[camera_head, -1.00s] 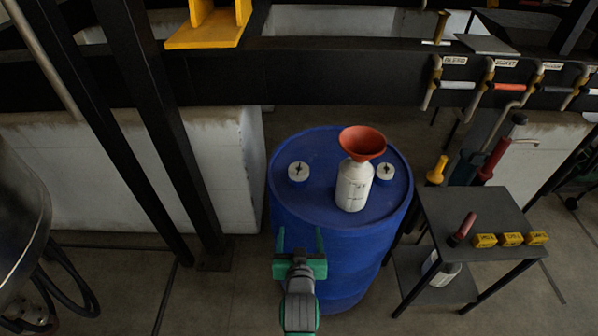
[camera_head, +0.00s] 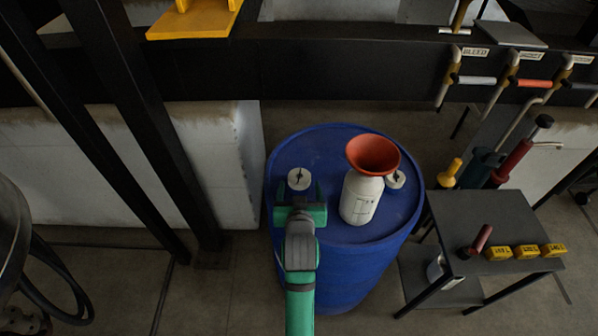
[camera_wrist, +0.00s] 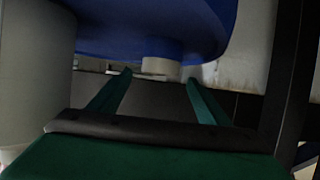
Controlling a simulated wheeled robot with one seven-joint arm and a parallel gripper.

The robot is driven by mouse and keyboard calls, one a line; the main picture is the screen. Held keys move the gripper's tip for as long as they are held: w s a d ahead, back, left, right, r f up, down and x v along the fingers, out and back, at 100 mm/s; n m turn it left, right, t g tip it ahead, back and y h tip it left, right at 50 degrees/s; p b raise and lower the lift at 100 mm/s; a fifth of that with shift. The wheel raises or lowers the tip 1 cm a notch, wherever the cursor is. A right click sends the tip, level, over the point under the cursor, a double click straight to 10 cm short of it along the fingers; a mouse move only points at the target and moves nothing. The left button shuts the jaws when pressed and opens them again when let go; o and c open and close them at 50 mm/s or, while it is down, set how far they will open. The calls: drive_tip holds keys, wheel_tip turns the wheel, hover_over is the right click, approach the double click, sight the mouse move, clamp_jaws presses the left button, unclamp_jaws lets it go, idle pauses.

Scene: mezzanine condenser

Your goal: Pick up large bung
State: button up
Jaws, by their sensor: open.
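Two white bungs sit on the top of a blue drum (camera_head: 345,235). The left bung (camera_head: 299,179) looks a little wider than the right bung (camera_head: 396,180), which is partly hidden by a red funnel and bottle; which is the large one is hard to tell. My gripper (camera_head: 300,188) is open and empty, low over the drum top, at the near side of the left bung. In the wrist view the drum appears inverted at the top, and a white bung (camera_wrist: 161,68) lies between the lines of the fingers, at or just beyond the tips. Contact cannot be told.
A white bottle (camera_head: 359,200) with a red funnel (camera_head: 373,155) stands close right of my gripper. A dark side table (camera_head: 480,215) holds a red-handled tool and yellow blocks (camera_head: 526,251). Black posts (camera_head: 135,110) rise at left; a dark beam (camera_head: 350,75) crosses behind.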

sight(299, 175)
drive_tip(key=x, duration=1)
drive_tip(key=shift+w, duration=0.35)
drive_tip(key=c, duration=1.2)
